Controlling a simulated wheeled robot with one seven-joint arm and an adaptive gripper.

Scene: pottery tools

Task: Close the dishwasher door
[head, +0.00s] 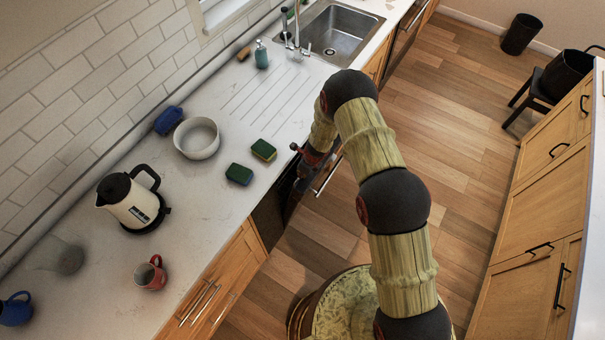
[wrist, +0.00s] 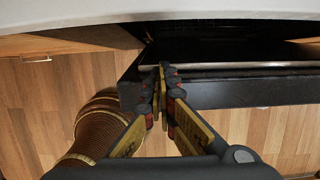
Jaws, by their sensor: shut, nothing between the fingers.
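The dishwasher door (wrist: 245,92) is a dark panel under the counter, partly open in the wrist view. A dark gap shows between its top edge and the counter front. My gripper (wrist: 162,70) is shut and empty, with its fingertips at the door's upper edge. I cannot tell whether they touch it. In the head view the dark door (head: 283,203) shows below the counter edge, partly hidden by my arm and gripper.
The counter (head: 215,215) holds a kettle (head: 131,203), a white bowl (head: 197,138), two sponges (head: 239,174) (head: 264,150) and a red mug (head: 151,273). Wooden cabinets (head: 540,230) stand on the right. The wooden floor (head: 440,130) between is mostly clear.

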